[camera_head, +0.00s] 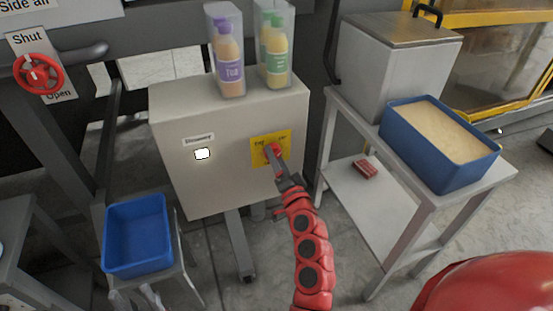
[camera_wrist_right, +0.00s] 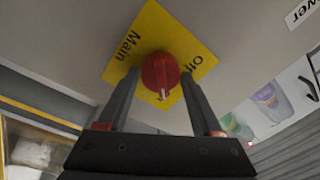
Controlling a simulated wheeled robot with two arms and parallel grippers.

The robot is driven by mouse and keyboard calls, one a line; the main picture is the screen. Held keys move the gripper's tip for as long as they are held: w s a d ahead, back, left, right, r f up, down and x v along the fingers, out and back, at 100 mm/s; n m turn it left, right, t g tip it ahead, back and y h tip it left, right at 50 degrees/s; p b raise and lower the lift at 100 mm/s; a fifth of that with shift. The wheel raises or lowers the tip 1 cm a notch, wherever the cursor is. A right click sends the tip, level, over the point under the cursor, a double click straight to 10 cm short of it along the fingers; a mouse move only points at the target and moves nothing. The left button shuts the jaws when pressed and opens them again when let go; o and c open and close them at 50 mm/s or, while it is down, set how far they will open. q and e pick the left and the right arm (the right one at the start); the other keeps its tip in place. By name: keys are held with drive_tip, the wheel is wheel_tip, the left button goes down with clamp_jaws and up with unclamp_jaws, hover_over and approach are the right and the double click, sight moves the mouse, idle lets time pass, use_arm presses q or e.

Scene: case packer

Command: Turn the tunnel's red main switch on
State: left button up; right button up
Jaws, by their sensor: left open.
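The red main switch (camera_wrist_right: 160,72) is a round knob on a yellow plate (camera_wrist_right: 150,25) marked "Main" and "Off". Its white mark points toward the bottom of the right wrist view. In the head view the yellow plate (camera_head: 256,146) is on the front of a beige cabinet (camera_head: 225,180), and the knob is largely hidden by my right gripper (camera_head: 273,154). In the wrist view my right gripper (camera_wrist_right: 160,76) has its fingers apart, one on each side of the knob; I cannot tell whether they touch it. My left gripper (camera_head: 150,294) is open at the bottom left, partly cut off.
Bottles in clear cases (camera_head: 228,50) stand on top. A blue bin (camera_head: 137,205) is at lower left. A table with a blue crate (camera_head: 410,158) stands right. A red handwheel (camera_head: 38,74) is at far left.

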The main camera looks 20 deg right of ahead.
drive_tip(key=o, duration=0.3)
drive_tip(key=shift+s+d+f+p, duration=0.1)
drive_tip(key=shift+s+f, duration=0.15)
drive_tip(key=shift+s, duration=2.65)
drive_tip(key=shift+s+d+f+p, duration=0.1)
drive_tip(key=shift+s+f, duration=0.2)
drive_tip(key=shift+s, duration=2.55)
drive_tip(key=shift+s+d+f+p, duration=0.1)
drive_tip(key=shift+s+f, duration=0.15)
drive_tip(key=shift+s, duration=2.65)
